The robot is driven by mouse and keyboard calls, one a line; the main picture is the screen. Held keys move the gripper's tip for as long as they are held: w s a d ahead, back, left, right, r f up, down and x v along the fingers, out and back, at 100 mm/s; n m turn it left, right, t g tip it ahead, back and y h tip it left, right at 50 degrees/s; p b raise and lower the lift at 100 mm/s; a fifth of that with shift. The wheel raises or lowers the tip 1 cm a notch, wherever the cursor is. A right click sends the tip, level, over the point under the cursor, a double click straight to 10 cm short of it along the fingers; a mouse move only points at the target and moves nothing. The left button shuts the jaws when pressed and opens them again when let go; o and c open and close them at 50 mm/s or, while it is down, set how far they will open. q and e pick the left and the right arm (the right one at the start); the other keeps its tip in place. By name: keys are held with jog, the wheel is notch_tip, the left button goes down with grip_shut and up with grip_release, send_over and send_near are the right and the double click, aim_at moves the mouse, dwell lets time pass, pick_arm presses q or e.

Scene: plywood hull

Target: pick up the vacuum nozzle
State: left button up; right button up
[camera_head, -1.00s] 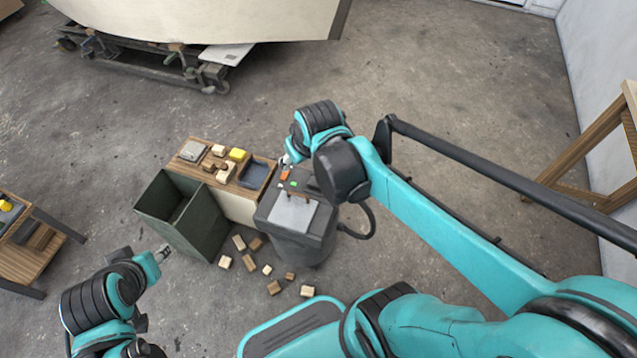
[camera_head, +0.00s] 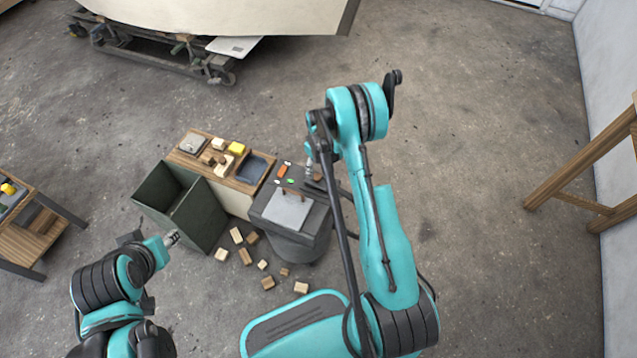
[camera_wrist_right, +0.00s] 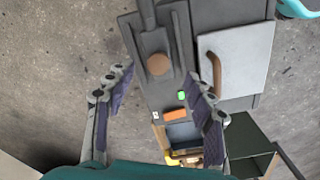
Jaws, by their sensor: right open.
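The vacuum nozzle (camera_wrist_right: 158,50) is a dark grey flat piece with a tube at its far end and a round brown spot. It lies over the top of the grey vacuum (camera_head: 290,232). In the head view the nozzle (camera_head: 318,184) is partly hidden by my right gripper (camera_head: 311,170). In the right wrist view my right gripper (camera_wrist_right: 160,82) is open, with a finger to either side of the nozzle and nothing clasped. My left gripper (camera_head: 172,238) is beside the dark green bin, and its opening is too small to judge.
The dark green open bin (camera_head: 185,215) stands left of the vacuum. A low wooden bench (camera_head: 222,172) with blocks and a tray is behind. Several wood blocks (camera_head: 245,256) lie on the floor in front. Open floor lies to the right.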

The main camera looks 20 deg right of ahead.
aim_at(317, 177)
notch_tip(317, 177, down, 2)
jog(key=shift+f+b, duration=0.2)
jog(key=shift+b, duration=0.2)
jog(key=f+b, duration=0.2)
jog(key=f, duration=0.1)
jog(key=f+b, duration=0.1)
jog(key=f, duration=0.1)
jog(key=shift+w+f, duration=0.25)
jog(key=shift+w, duration=0.1)
jog(key=shift+r, duration=0.1)
grip_shut()
